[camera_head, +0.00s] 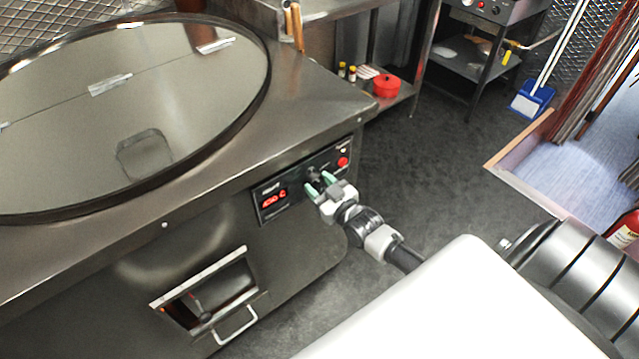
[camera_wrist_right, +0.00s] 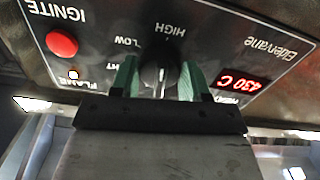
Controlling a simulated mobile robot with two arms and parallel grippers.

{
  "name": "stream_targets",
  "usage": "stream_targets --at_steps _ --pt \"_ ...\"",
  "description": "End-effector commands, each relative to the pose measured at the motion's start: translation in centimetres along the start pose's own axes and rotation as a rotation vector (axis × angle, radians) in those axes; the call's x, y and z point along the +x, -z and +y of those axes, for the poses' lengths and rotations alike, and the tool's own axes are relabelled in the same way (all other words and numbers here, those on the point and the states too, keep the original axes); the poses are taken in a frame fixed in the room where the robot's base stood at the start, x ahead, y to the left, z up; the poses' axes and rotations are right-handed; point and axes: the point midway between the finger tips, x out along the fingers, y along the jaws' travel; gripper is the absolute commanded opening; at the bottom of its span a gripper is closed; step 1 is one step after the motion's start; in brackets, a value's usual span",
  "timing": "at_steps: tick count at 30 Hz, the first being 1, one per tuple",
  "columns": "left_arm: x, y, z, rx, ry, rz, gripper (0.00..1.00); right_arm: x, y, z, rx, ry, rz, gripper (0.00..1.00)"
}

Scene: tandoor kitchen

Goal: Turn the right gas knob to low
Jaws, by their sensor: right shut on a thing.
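The control panel (camera_head: 296,196) is a black plate on the front of the steel tandoor counter. It bears a black gas knob (camera_wrist_right: 158,68), seen close in the right wrist view, where the panel's lettering is upside down. The words HIGH and LOW show beside the knob; other lettering is partly hidden. A white line shows on the knob's face, but its exact setting is hard to tell. My right gripper (camera_head: 320,184) is shut on the knob, its green fingertips (camera_wrist_right: 158,80) on either side of it. My left gripper is not in view.
A red display (camera_wrist_right: 238,83) reads 430 C. A red ignite button (camera_wrist_right: 62,43) and a small lit flame light (camera_wrist_right: 73,75) are on the panel. A hatch with a handle (camera_head: 236,325) is below. A large round lid (camera_head: 130,100) covers the counter top.

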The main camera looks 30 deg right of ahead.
Motion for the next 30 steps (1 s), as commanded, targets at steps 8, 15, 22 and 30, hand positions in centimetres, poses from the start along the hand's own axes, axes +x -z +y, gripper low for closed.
stream_targets --at_steps 8,15,22,30 --pt "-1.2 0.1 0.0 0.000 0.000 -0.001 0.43 0.0 0.1 0.0 -0.241 -0.001 -0.001 0.22" --pt "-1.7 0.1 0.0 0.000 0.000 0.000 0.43 0.0 0.1 0.0 -0.468 -0.001 0.000 0.22" --pt "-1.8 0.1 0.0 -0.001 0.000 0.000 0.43 0.0 0.0 0.0 -0.662 -0.001 0.000 0.22" --pt "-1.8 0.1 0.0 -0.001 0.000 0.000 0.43 0.0 0.0 0.0 -0.821 -0.001 0.000 0.22"
